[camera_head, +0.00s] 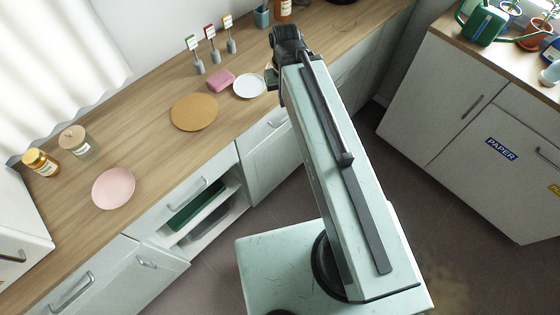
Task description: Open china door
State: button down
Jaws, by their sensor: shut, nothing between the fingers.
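No door with a readable china label shows. Pale cabinet fronts with bar handles run under the wooden counter (150,140). One front (265,140) is beside my arm, its handle partly covered by the arm. Another front (70,285) is at the lower left. My gripper (271,78) is at the dark far end of my arm, over the counter's front edge beside the white plate. It is shut and empty, with its fingertips mostly hidden by the arm. I cannot tell whether it touches anything.
An open compartment holds a green tray (197,207). A pink plate (114,188), a round tan mat (194,112), a white plate (249,86) and jars stand on the counter. A cabinet with a PAPER label (501,149) stands at right. The floor (440,215) between is clear.

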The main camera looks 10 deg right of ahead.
aim_at(272, 161)
jog(key=u, duration=0.05)
jog(key=k, duration=0.5)
jog(key=u, duration=1.7)
jog(key=k, duration=1.5)
jog(key=z, duration=0.65)
jog(key=i, duration=1.5)
jog(key=u, duration=0.1)
